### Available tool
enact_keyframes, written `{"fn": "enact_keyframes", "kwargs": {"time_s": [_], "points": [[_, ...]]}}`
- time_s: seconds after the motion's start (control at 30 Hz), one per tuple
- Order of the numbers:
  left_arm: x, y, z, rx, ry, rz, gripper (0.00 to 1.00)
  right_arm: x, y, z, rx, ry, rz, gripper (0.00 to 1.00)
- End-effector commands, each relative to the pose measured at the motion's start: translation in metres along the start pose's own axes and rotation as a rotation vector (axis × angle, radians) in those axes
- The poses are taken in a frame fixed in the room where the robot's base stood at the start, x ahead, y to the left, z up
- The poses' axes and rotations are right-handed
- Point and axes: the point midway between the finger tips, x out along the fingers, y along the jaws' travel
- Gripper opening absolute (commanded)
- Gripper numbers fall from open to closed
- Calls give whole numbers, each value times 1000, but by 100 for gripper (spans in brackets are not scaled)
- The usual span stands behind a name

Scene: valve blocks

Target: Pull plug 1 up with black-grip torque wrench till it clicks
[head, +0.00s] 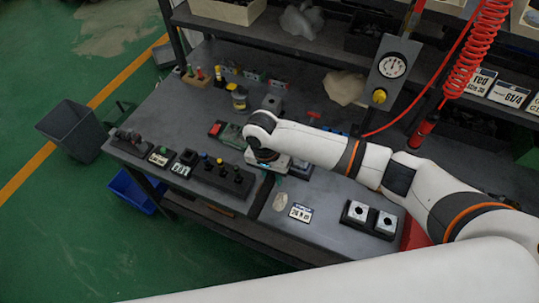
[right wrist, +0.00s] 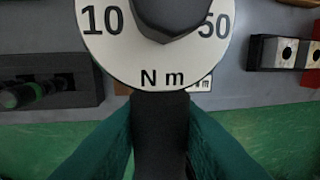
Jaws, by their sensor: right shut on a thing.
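My right gripper (right wrist: 160,125) is shut on the black grip of the torque wrench (right wrist: 160,150). The wrench's round white dial, marked 10, 50 and N m, fills the top of the right wrist view, with a dark hexagonal part over its middle. In the head view my right gripper (head: 268,166) is over the middle of the bench, and my arm hides most of the wrench. Two pale valve blocks with dark round openings sit in a black holder (head: 369,219) at the bench's front right. I cannot tell which plug is plug 1. My left gripper is out of view.
A black rack (head: 222,177) of knobbed tools stands left of the gripper. A pressure gauge (head: 392,66) and red coiled hose (head: 472,50) are behind my arm. A grey bin (head: 72,130) stands left.

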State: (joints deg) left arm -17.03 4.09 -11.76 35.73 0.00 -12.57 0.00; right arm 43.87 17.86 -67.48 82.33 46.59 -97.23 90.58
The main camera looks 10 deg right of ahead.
Motion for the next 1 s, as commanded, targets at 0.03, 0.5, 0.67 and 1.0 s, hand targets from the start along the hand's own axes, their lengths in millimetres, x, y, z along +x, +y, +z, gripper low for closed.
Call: {"fn": "enact_keyframes", "kwargs": {"time_s": [0.03,0.5,0.67,1.0], "points": [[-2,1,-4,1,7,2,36,-3,2,0,4,0,1,0],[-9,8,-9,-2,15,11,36,-5,2,0,5,1,1,0],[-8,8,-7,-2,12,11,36,7,4,-1,2,0,-1,0],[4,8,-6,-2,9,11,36,37,9,-1,1,0,0,0]]}}
